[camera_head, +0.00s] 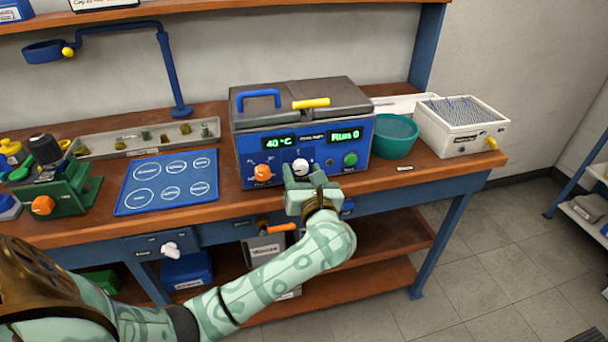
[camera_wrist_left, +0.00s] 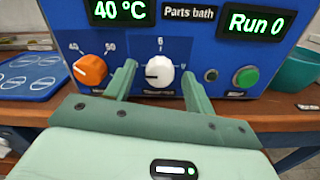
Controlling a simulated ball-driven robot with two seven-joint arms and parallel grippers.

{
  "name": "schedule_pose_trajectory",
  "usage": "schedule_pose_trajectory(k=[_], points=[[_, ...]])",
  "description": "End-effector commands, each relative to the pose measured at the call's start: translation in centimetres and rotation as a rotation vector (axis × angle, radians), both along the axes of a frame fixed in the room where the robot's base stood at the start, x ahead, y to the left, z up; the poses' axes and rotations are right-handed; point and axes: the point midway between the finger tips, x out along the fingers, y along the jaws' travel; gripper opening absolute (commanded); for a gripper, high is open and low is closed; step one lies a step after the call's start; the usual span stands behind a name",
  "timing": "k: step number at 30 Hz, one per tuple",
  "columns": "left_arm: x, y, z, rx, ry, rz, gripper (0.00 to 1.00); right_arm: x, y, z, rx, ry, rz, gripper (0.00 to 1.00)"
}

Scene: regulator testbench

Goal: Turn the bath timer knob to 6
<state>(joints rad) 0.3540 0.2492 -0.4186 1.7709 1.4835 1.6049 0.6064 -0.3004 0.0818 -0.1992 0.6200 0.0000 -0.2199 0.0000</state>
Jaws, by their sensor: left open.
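The parts bath (camera_head: 252,142) is a blue-fronted box with a dark lid on the bench. Its white timer knob (camera_wrist_left: 159,71) sits mid-panel and also shows in the head view (camera_head: 300,167). A 6 is printed above the knob, and a small dark mark shows on its left side. My left gripper (camera_head: 301,180) is at the panel front. In the left wrist view its open fingers (camera_wrist_left: 159,82) stand either side of the knob, with gaps visible. The displays read 40 °C and Run 0 (camera_wrist_left: 255,23). My right gripper is out of view.
An orange knob (camera_wrist_left: 90,69) is left of the timer knob; a green button (camera_wrist_left: 245,77) is to the right. A teal bowl (camera_head: 396,137) and a white box (camera_head: 462,125) stand right of the bath. A blue mat (camera_head: 168,181) lies to the left.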

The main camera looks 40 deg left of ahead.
Motion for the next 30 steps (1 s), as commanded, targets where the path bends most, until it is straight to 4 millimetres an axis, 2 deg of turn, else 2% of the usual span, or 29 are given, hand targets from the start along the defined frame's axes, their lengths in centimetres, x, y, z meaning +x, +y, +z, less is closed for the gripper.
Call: schedule_pose_trajectory(k=[7,8,12,22,30], points=[[0.1,0.1,0.0,0.0,0.0,0.0,0.54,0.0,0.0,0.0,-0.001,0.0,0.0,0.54],[0.1,0.1,0.0,0.0,0.0,0.0,0.48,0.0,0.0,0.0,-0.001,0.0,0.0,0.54],[0.1,0.1,0.0,0.0,0.0,0.0,0.1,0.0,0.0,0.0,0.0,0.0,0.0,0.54],[0.0,0.0,0.1,0.017,0.021,0.0,0.09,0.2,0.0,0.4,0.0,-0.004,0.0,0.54],[0.0,0.0,0.3,0.107,0.13,0.0,0.09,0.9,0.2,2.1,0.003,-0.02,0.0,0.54]])
